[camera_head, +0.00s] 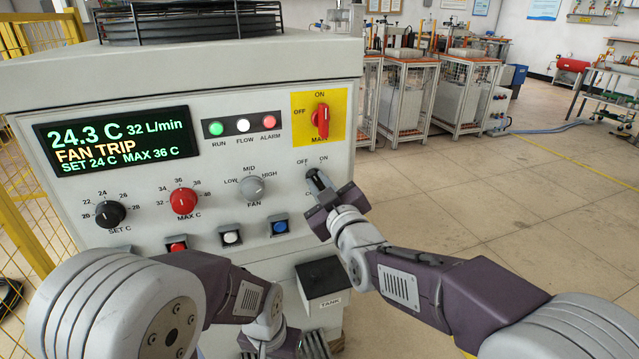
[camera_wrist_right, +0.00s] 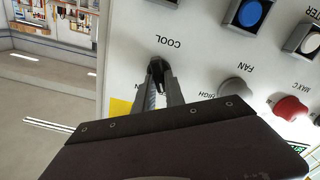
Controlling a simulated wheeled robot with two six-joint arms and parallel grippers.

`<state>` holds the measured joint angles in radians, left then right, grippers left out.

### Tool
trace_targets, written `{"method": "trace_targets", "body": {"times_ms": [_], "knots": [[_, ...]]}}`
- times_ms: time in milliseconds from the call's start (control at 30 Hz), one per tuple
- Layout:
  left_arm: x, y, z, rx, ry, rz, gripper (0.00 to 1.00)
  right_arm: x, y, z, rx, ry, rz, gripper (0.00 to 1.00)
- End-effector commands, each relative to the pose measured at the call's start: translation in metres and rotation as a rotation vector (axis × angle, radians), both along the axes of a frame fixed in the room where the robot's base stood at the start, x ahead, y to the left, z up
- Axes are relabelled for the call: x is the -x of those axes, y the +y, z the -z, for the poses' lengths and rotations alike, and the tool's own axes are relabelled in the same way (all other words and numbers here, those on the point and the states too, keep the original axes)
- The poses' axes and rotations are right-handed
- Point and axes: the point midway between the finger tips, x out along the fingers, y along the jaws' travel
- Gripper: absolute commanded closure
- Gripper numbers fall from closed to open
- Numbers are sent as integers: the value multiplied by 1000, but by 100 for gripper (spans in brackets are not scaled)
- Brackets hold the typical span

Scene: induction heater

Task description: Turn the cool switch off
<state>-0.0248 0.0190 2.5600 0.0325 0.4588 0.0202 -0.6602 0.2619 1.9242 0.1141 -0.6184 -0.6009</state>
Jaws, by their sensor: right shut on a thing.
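The cool switch (camera_head: 311,172) is a small dark knob on the right side of the machine's front panel, under OFF and ON labels. In the right wrist view it shows as a black knob (camera_wrist_right: 156,66) beside the word COOL. My right gripper (camera_head: 318,181) is shut on this knob, with a finger on each side in the wrist view (camera_wrist_right: 158,82). The fingers hide most of the knob, so I cannot tell which label it points at. My left gripper (camera_head: 312,345) hangs low in front of the machine, cut by the bottom edge, away from the switch.
The display (camera_head: 118,141) reads FAN TRIP. A red main switch (camera_head: 321,121) on a yellow plate sits above the cool switch. The fan knob (camera_head: 252,187) and a blue button (camera_head: 280,227) are to its left. A dark-topped tank box (camera_head: 320,275) is below. Floor at right is clear.

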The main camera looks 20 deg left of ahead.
Motion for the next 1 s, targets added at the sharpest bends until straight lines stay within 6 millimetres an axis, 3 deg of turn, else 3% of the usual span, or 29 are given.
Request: {"method": "trace_targets", "body": {"times_ms": [567, 600, 667, 1000], "knots": [[0, 0, 0, 0, 0, 0, 100, 0, 0, 0, 28, -19, -1, 100], [0, 0, 0, 0, 0, 0, 100, 0, 0, 0, 28, -19, -1, 80], [0, 0, 0, 0, 0, 0, 100, 0, 0, 0, 28, -18, -1, 64], [0, 0, -1, 0, 0, 0, 100, 2, -1, 0, 26, -17, 0, 64]]}}
